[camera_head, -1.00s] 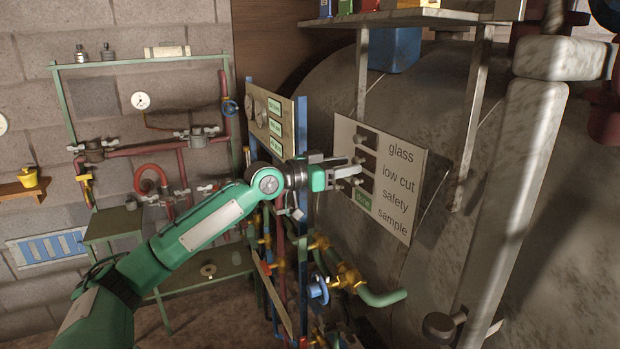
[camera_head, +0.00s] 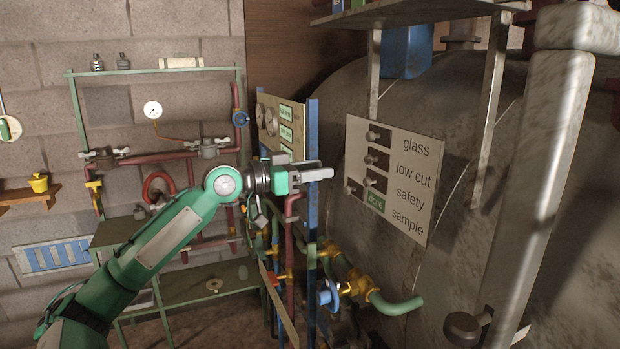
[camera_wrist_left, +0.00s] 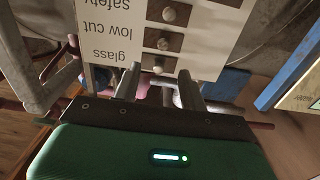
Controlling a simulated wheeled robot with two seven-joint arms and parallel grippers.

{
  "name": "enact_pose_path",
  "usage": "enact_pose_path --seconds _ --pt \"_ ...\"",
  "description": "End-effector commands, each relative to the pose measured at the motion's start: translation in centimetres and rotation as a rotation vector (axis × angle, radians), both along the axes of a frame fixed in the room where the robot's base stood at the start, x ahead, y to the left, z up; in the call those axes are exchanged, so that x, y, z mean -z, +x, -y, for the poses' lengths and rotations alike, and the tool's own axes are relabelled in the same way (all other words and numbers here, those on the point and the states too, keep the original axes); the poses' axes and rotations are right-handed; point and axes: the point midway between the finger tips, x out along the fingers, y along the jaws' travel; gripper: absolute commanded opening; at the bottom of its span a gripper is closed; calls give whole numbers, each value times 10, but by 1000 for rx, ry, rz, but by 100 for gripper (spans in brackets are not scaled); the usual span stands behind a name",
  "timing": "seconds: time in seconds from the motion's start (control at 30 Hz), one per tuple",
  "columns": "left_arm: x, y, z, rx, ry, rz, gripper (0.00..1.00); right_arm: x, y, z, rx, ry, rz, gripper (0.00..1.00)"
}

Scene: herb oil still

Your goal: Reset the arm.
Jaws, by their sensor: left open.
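My left gripper (camera_head: 322,174) is on the green arm that comes in from the left in the head view. It is held in the air to the left of the white switch panel (camera_head: 419,156), apart from it, and nothing shows between its fingers. In the left wrist view the two fingers (camera_wrist_left: 157,88) stand apart, with the panel (camera_wrist_left: 205,62) beyond them. The panel carries several knobs beside the words glass, low cut, safety and sample, and a green label. The lowest knob (camera_head: 351,188) sits further left than the others. My right gripper is not in view.
A large grey tank (camera_head: 560,230) fills the right side behind the panel. A blue-framed gauge board (camera_head: 282,122) stands just behind my left gripper. Below are brass valves (camera_head: 361,286) and a green pipe (camera_head: 398,305). A green shelf rack (camera_head: 205,284) stands at left.

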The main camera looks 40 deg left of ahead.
Motion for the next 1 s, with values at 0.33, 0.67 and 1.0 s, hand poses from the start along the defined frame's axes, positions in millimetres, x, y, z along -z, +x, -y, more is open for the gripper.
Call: enact_pose_path --seconds 0.33,0.67,1.0 --pt "0 -9 -4 -1 0 0 43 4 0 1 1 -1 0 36" --pt "0 -9 -4 -1 1 0 43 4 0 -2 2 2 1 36" --pt "39 10 -36 -77 -39 -40 43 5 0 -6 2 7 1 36"
